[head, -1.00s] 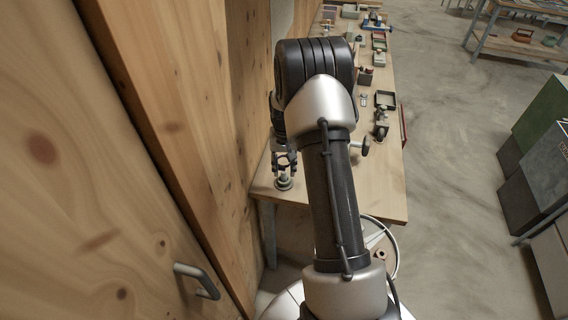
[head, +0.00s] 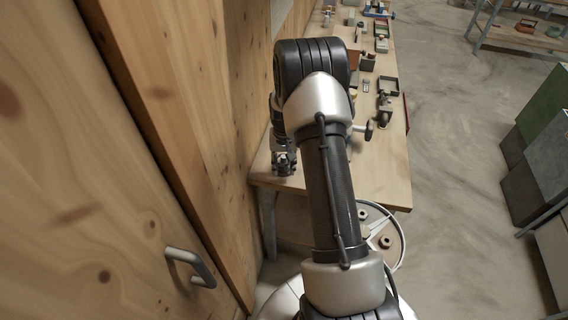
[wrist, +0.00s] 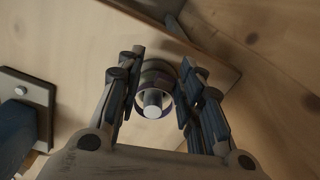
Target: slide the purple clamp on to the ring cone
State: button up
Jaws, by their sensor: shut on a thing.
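My gripper (wrist: 156,92) has its two fingers closed in on either side of a purple-rimmed ring, which I take to be the purple clamp (wrist: 141,107). My gripper also shows in the head view (head: 284,172), low at the table's near left corner. A bright silver post end (wrist: 152,100) shows inside the ring in the wrist view; it looks like part of the ring cone. The ring appears around the post, but how far down it sits I cannot tell. The cone's base is mostly hidden behind ring and fingers.
The wooden table (head: 385,185) runs away from me, with a small vise-like tool and several trays further along its right side. A wooden wall (head: 235,130) stands close on the left. A metal plate with a bolt (wrist: 22,93) lies left in the wrist view.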

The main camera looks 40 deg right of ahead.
jog(key=shift+f, duration=0.2)
jog(key=o, duration=1)
